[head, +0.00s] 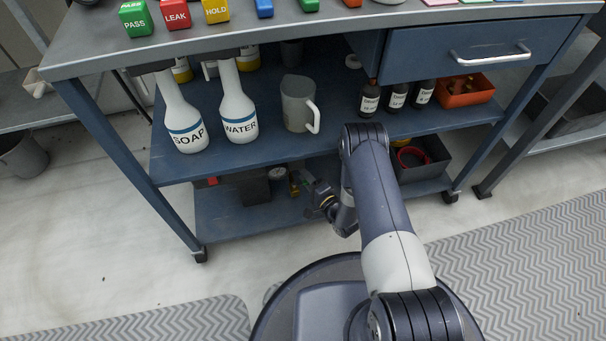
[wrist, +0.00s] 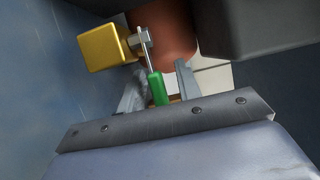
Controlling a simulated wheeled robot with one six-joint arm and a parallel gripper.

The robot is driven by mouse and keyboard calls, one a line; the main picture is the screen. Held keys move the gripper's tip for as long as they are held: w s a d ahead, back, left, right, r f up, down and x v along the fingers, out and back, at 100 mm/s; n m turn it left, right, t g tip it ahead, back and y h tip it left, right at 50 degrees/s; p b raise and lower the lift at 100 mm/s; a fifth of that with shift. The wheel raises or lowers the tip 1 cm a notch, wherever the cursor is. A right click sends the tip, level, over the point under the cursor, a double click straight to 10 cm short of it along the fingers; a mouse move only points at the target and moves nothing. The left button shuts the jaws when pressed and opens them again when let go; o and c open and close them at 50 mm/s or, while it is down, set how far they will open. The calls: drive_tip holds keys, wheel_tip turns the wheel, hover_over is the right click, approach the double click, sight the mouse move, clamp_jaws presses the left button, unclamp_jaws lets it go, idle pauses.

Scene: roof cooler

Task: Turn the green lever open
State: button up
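The green lever (wrist: 158,88) shows in the wrist view as a green grip on a thin metal rod. The rod runs up to a metal nut (wrist: 142,40) beside a yellow block (wrist: 104,48). My gripper (wrist: 160,80) is open, with one finger on each side of the green grip and a gap showing, at least on the right. Whether the left finger touches it I cannot tell. In the head view my gripper reaches in over the bottom shelf (head: 235,218) of the blue cart, and the lever cannot be made out there.
A reddish-brown round body (wrist: 170,28) stands behind the lever, and a dark block (wrist: 255,25) is close at the right. A blue surface (wrist: 45,75) is at the left. The middle shelf (head: 330,148) above holds bottles (head: 238,105) and a grey jug (head: 297,105).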

clamp_jaws()
idle(0.4)
